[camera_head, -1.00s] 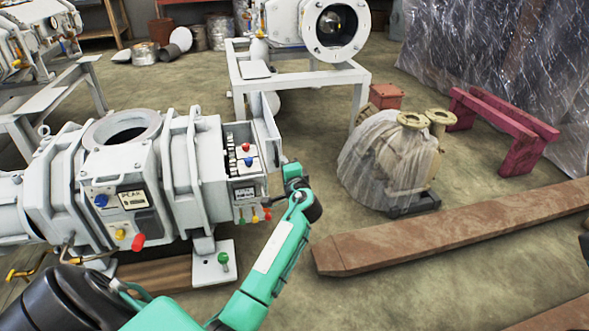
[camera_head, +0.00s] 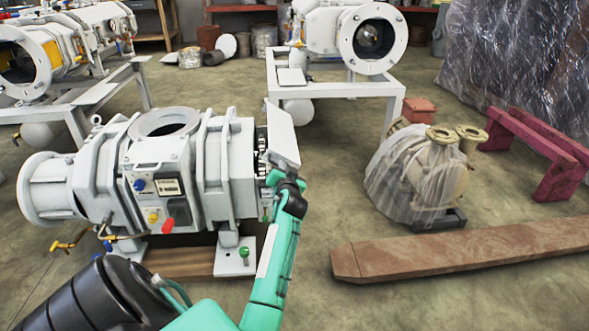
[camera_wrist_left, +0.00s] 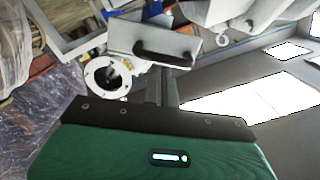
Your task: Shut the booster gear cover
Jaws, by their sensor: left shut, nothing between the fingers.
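The booster (camera_head: 180,165) is a white ribbed machine on a low stand at the left of the head view. Its gear cover (camera_head: 283,132) is a flat white plate at the right end, standing partly open. A narrow gap shows the dark gear parts (camera_head: 261,150) behind it. In the left wrist view the cover (camera_wrist_left: 145,30) shows a dark handle (camera_wrist_left: 160,53). My left gripper (camera_head: 280,163) is shut and empty at the cover's lower part; its fingers (camera_wrist_left: 165,85) point at the cover near the handle. I cannot tell whether they touch. My right gripper is out of view.
A plastic-wrapped pump (camera_head: 415,180) stands on the floor to the right. A brown wooden beam (camera_head: 450,250) lies in front of it. Another white machine (camera_head: 345,35) on a frame stands behind. The floor between the booster and the pump is clear.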

